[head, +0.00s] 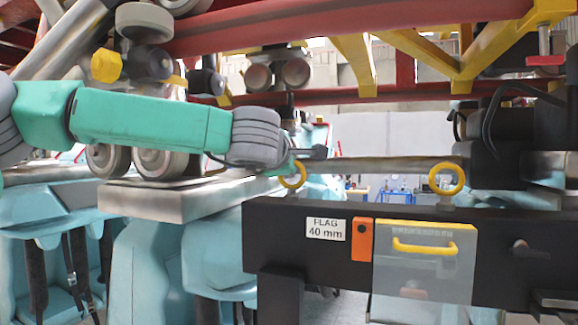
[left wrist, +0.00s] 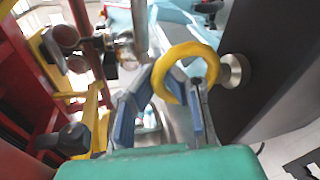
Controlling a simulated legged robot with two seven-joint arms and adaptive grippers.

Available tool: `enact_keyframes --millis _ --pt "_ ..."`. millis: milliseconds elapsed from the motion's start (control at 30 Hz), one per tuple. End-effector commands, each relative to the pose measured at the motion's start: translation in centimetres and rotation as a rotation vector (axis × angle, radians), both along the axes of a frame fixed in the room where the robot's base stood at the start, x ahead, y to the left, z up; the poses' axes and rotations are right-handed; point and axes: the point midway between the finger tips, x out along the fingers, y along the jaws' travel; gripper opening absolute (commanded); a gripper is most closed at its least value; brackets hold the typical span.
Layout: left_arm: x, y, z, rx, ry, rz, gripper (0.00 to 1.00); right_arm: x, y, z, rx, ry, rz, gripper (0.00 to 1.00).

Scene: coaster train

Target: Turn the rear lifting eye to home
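Two yellow ring-shaped lifting eyes stand on top of the dark beam (head: 350,214) in the head view. The left eye (head: 293,176) is partly hidden by my left gripper (head: 290,165), which reaches in from the left. The right eye (head: 446,179) stands clear, its round opening facing me. In the left wrist view the near eye (left wrist: 160,70) is a large yellow ring on a round metal base (left wrist: 234,71). My left gripper's blue fingers (left wrist: 186,84) are at its lower edge and overlap it. Whether they pinch it is unclear. My right gripper is not in view.
A "FLAG 40 mm" label (head: 325,229), an orange block (head: 362,239) and a clear cover (head: 424,270) with a yellow handle are on the beam's front. Red rails (head: 330,28) and yellow braces (head: 500,55) hang above. Blue seats (head: 150,265) stand below.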

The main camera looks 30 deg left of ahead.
Motion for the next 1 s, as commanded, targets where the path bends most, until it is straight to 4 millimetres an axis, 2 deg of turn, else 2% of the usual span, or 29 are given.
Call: enact_keyframes --millis 33,367,467,500,800,867,1000 --pt "0.0 -0.1 -0.6 -0.003 0.010 -0.007 0.00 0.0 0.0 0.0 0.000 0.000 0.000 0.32" --pt "0.0 -0.2 -0.7 -0.004 0.013 -0.009 0.00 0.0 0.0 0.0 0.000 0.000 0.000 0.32" --pt "0.0 -0.2 -0.6 -0.004 0.012 -0.008 0.32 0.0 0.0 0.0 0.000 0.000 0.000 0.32" --pt "0.0 -0.1 -0.6 -0.003 0.010 -0.007 0.34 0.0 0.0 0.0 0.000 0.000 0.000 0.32" --pt "-0.4 0.0 -0.2 -0.003 0.004 -0.006 0.34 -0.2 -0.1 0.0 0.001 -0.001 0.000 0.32" --pt "-0.9 -0.2 0.0 -0.003 0.003 -0.007 0.34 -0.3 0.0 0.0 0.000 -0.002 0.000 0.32" --pt "-3.2 -0.9 0.6 -0.002 0.002 -0.009 0.34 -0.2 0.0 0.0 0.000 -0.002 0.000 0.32"
